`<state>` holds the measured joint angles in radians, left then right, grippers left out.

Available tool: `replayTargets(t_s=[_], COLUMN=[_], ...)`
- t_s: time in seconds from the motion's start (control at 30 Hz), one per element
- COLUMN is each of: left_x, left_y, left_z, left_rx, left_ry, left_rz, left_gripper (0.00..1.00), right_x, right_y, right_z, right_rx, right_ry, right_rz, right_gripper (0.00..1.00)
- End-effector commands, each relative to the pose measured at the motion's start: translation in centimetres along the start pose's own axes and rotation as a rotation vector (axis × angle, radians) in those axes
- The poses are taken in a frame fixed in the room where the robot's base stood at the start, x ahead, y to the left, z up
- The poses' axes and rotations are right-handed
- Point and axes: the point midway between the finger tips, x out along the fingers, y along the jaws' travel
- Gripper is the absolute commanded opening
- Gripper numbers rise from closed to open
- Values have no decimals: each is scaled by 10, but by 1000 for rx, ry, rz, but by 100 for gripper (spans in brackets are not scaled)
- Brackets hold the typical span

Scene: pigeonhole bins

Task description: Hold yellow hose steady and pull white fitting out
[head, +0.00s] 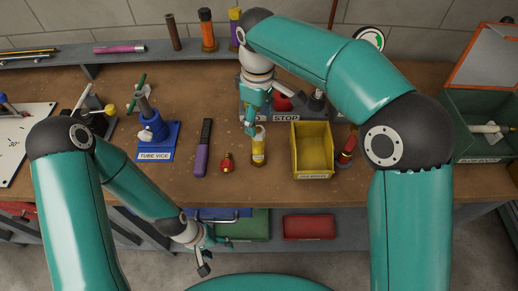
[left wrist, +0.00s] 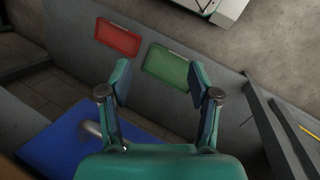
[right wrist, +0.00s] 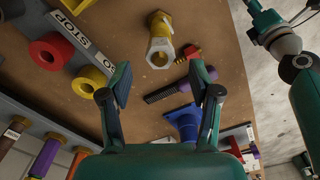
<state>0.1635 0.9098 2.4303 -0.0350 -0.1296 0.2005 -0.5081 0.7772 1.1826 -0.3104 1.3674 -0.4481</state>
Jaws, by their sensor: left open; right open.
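The yellow hose (head: 259,150) is a short piece on the bench, in front of the grey block marked STOP. It also shows in the right wrist view (right wrist: 158,22), where the white fitting (right wrist: 160,51) sits at its end nearer that camera. My right gripper (head: 252,117) is open and empty, close behind and above the hose. In its own view, the hose lies beyond the fingertips and not between them. My left gripper (head: 214,254) is open and empty, low in front of the bench edge, well away from the hose.
The blue tube vice (head: 157,138), a purple-handled tool (head: 201,160) and a small red fitting (head: 227,164) lie left of the hose. A yellow bin (head: 313,150) stands close on its right. Below the bench, a shelf holds a green case (left wrist: 167,66) and a red case (left wrist: 118,38).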

Motion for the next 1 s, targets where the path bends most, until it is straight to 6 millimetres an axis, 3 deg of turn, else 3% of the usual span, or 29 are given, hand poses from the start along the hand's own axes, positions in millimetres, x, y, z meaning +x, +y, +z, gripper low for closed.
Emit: replayTargets(t_s=[0.17,0.47,0.8,1.0], left_x=[-20,-73,-175,-185], left_y=[2,-7,76,121], left_z=[3,11,-31,-93], left_rx=[-211,-563,-683,-926], left_ry=[-148,-331,-471,-510], left_rz=[-67,-305,15,231], left_gripper=[62,62,62,62], right_x=[0,0,0,0], right_y=[0,0,0,0], right_z=[0,0,0,0], right_rx=[0,-1,-1,0], right_ry=[0,0,0,0], right_rz=[0,0,0,0], right_gripper=[62,62,62,62])
